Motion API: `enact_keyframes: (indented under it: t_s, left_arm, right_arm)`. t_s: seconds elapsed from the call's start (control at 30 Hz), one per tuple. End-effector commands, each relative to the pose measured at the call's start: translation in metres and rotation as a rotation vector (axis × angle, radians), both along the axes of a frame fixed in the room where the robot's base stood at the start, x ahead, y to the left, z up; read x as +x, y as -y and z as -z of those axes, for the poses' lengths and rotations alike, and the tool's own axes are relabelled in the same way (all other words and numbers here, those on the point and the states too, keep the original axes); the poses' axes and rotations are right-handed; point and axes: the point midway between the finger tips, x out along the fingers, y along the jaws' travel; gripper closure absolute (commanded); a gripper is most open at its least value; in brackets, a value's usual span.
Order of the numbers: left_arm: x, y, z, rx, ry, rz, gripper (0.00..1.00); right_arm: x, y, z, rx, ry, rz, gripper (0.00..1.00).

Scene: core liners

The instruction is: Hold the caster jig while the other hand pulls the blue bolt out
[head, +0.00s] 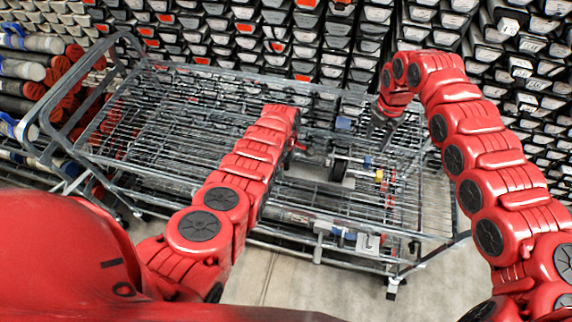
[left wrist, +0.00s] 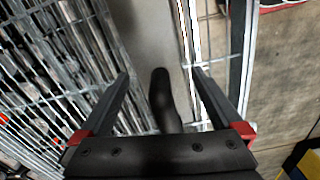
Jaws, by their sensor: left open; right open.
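The caster jig (head: 356,160) seems to be the small assembly on the cart's upper rack in the head view, with a black wheel (head: 338,170) at its left. A small blue piece (head: 367,160) on it may be the blue bolt; it is too small to be sure. My left gripper (left wrist: 161,75) is open in the left wrist view. A dark rounded piece (left wrist: 161,92), perhaps the wheel, shows between its fingers, with no clear contact. In the head view my left arm mostly hides that gripper, left of the jig. My right gripper (head: 378,135) is open, pointing down above and right of the jig.
The wire cart (head: 180,125) has raised rails around its racks. Another blue piece (head: 343,123) sits behind the jig. Small pieces (head: 368,243) lie along the lower front. Racks of core boxes (head: 230,40) fill the back. The floor (head: 330,292) in front is bare.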

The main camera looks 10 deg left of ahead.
Motion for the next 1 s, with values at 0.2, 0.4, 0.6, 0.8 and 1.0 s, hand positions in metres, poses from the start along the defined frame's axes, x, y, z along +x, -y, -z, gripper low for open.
enact_keyframes:
  t_s: [0.2, 0.4, 0.6, 0.8, 1.0]
  left_arm:
    - [-0.0001, -0.0002, 0.0024, 0.002, 0.001, 0.004, 0.0]
    - [0.0, -0.0002, 0.0026, 0.002, 0.002, 0.004, 0.0]
    - [0.0, -0.0001, 0.0026, 0.002, 0.002, 0.004, 0.31]
    - [0.0, 0.0, 0.0026, 0.001, 0.002, 0.004, 0.67]
    - [0.0, 0.0, 0.0026, 0.001, 0.002, 0.004, 1.0]
  right_arm:
    - [0.0, 0.0, 0.0, 0.0, 0.0, 0.0, 0.5]
    - [0.0, 0.0, 0.0, 0.0, 0.0, 0.0, 0.5]
    - [0.0, 0.0, 0.0, 0.0, 0.0, 0.0, 0.5]
    - [0.0001, 0.0001, 0.0, 0.0, 0.0, 0.0, 0.5]
    - [0.0, 0.0, 0.0, 0.0, 0.0, 0.0, 0.5]
